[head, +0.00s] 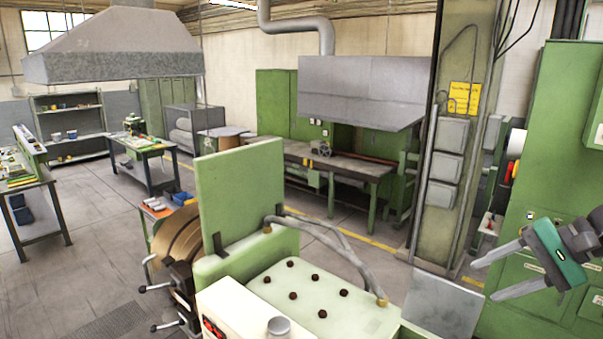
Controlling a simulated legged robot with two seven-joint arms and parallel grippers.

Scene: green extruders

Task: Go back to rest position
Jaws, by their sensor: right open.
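My right gripper (486,277) is at the right edge of the head view, in front of a green cabinet. Its two grey fingers point left and are spread apart, with nothing between them. Its body has a teal-green block, and the dark wrist runs out of the picture at the right. My left gripper is not in view.
A green machine (300,300) with dark knobs and a grey hose stands close in front. A tall green cabinet (545,150) is behind my right gripper. Workbenches (150,160) stand further back left. Open grey floor (95,230) lies at the left.

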